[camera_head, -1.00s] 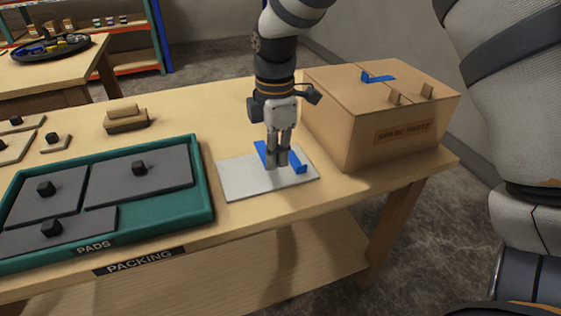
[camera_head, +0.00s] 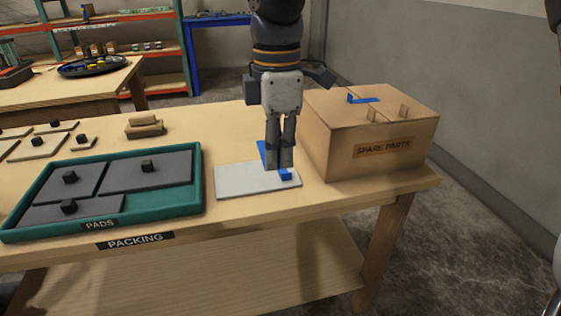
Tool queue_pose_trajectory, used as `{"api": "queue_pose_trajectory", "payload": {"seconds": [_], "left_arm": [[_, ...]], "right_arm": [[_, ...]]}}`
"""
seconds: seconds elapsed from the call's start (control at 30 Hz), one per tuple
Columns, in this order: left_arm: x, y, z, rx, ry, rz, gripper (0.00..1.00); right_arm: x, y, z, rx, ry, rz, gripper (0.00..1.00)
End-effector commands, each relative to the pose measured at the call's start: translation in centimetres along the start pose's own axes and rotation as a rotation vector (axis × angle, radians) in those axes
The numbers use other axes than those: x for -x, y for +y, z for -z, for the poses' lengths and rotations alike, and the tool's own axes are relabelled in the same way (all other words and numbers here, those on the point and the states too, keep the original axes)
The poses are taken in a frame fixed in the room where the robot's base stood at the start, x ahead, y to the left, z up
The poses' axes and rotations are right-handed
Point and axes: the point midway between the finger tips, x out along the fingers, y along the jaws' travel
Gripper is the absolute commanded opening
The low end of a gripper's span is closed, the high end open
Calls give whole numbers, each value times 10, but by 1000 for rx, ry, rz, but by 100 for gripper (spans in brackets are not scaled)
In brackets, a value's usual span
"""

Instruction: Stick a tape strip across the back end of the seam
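The cardboard box (camera_head: 325,140) stands closed at the table's right end. A blue tab (camera_head: 286,177) shows at the fingertips; the fingers hide whether these are one strip or two. My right gripper (camera_head: 279,166) points down at the tape, its fingers close together. Whether they pinch it I cannot tell. My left gripper is out of view.
Two small upright tabs (camera_head: 403,111) stand on the box top. A green tray (camera_head: 150,204) with grey pads fills the table's left front. A tan block (camera_head: 145,129) sits behind it. The table (camera_head: 225,130) is bare behind the plate.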

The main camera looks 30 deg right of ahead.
Motion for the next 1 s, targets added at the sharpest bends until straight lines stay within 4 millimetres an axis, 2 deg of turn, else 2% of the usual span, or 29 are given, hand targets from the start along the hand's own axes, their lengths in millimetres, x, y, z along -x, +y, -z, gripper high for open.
{"api": "queue_pose_trajectory", "payload": {"seconds": [0.23, 0.57, 0.67, 0.8, 1.0], "left_arm": [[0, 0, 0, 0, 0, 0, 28], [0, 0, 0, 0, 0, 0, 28], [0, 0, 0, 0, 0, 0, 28], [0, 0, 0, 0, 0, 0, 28], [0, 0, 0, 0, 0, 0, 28]], "right_arm": [[17, 0, 0, 1, 1, -1, 0], [13, -1, 1, -29, -1, 1, 0], [-8, -9, 7, -167, -4, 4, 0], [-52, -28, 16, -505, -6, 5, 0], [-102, -58, 20, -949, -4, 3, 0]]}}
